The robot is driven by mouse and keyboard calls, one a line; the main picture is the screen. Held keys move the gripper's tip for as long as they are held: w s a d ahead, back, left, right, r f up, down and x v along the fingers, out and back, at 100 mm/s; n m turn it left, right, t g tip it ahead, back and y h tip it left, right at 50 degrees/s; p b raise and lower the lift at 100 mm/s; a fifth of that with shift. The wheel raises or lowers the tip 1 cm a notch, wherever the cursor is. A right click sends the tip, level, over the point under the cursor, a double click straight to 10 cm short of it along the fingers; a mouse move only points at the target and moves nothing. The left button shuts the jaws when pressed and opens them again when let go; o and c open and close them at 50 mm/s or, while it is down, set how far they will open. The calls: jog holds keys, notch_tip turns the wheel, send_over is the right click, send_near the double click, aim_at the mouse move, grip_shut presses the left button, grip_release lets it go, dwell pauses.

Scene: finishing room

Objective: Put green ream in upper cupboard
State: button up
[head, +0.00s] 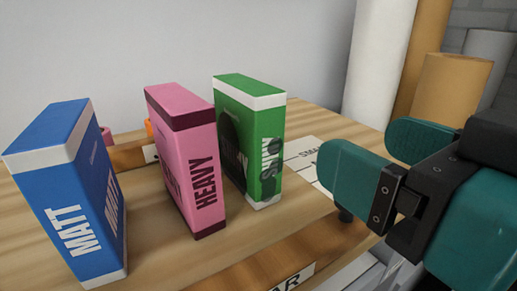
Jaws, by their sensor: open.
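The green ream (267,150) stands upright on the wooden surface, at the right end of a row of three reams. It has a white band near its top and dark lettering on its side. A dark shadow falls across its faces. My gripper (372,158) is at the right of the view, with teal fingers apart and nothing between them. It is to the right of the green ream and apart from it. The upper cupboard cannot be made out in this view.
A pink ream (185,160) marked HEAVY stands just left of the green one, and a blue ream (72,195) marked MATT stands farther left. White labels (300,148) lie behind the green ream. Tall white (378,60) and tan rolls (455,88) stand at the back right.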

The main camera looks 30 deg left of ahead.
jog(key=w+a+r+p, duration=0.1)
jog(key=a+p, duration=0.2)
jog(key=p, duration=1.4)
send_near(257, 87)
jog(key=x, duration=0.4)
jog(key=shift+f, duration=0.2)
jog(key=shift+w+a+f, duration=0.15)
jog(key=shift+a, duration=0.2)
jog(key=p+x, duration=0.2)
jog(key=p, duration=0.1)
jog(key=p+x, duration=0.2)
jog(key=shift+a+r, duration=0.1)
jog(key=shift+r, duration=0.2)
jog(key=shift+w+a+f+p, duration=0.25)
jog(key=shift+a+p, duration=0.25)
jog(key=shift+p, duration=0.05)
